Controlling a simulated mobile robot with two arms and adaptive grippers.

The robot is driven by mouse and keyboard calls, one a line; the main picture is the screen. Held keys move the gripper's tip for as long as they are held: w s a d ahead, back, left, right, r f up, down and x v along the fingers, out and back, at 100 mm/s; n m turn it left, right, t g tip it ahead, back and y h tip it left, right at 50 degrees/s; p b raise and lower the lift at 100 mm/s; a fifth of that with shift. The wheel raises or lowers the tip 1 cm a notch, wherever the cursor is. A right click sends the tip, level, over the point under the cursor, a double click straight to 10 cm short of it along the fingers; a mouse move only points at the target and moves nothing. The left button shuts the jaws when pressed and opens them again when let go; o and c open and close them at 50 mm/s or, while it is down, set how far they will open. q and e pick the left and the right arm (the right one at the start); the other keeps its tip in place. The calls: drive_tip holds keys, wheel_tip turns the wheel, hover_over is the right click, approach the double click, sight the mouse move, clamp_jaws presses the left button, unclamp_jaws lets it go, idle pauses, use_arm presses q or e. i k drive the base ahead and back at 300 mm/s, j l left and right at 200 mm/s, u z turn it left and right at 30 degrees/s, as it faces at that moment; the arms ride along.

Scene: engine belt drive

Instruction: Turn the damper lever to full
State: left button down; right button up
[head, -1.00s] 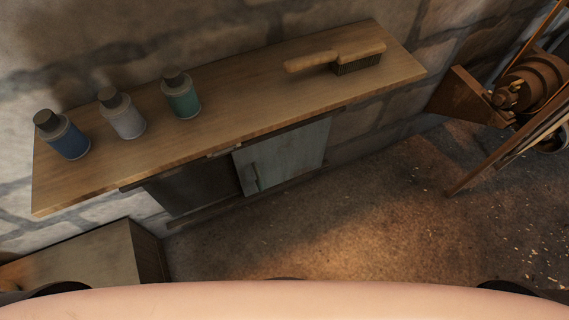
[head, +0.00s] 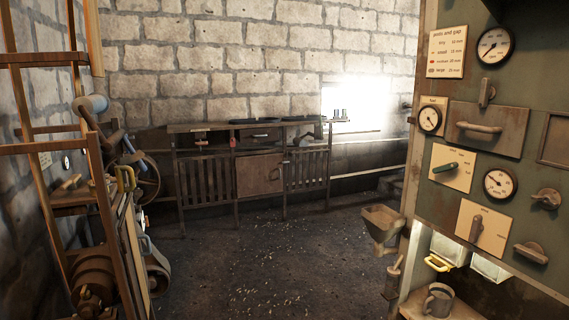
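A dark green control panel (head: 555,80) stands at the right of the head view. A small grey lever (head: 486,93) sits higher up, under a gauge. The plate labels are too small to read, so I cannot tell which lever is the damper. Neither of my grippers is in view.
A wooden frame with belt wheels (head: 148,180) stands at the left. A workbench (head: 260,170) stands against the back stone wall.

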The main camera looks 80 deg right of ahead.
sight(450, 166)
drive_tip(key=z, duration=3.6)
